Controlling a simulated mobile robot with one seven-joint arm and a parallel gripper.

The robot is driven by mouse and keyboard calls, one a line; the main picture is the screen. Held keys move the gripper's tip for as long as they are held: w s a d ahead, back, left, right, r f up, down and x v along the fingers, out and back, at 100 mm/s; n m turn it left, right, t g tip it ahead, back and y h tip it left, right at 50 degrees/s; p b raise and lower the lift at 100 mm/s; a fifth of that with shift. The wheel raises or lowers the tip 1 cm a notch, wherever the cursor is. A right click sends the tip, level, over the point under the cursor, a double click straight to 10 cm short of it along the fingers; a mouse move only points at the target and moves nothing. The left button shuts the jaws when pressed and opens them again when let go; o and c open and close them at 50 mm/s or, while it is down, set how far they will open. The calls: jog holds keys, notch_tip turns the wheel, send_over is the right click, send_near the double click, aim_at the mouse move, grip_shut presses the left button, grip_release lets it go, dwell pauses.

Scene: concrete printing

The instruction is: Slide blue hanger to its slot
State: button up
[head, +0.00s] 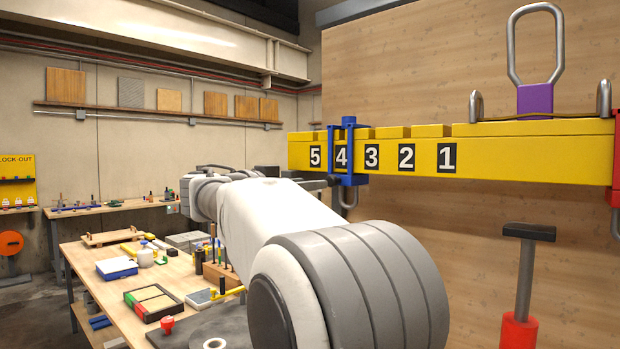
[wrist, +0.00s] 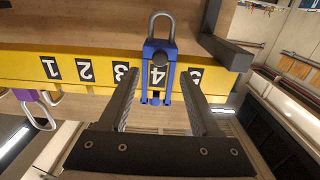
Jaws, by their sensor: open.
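The blue hanger (head: 348,150) straddles the yellow beam (head: 500,152) at the number 4, with a grey loop hanging below. In the wrist view the blue hanger (wrist: 158,60) frames the 4, and its grey loop points up in the picture. My gripper (wrist: 161,76) is open, with one dark finger on each side of the hanger's lower frame in that view. A gap shows between the fingers and the hanger. In the head view my arm hides most of the gripper. The beam carries the numbers 5, 4, 3, 2, 1 from left to right, with raised blocks and notches on top.
A purple hanger (head: 535,98) with a tall grey loop stands on the beam's right part, between two grey hooks. A red end piece (head: 616,150) closes the right end. A wooden panel (head: 420,80) stands behind the beam. A cluttered workbench (head: 190,282) is at lower left.

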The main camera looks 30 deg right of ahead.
aim_at(329, 181)
jog(key=p+x, duration=0.1)
jog(key=x, duration=0.5)
jog(key=shift+w+d, duration=0.15)
jog(key=shift+d, duration=0.15)
grip_shut()
dwell(1.1)
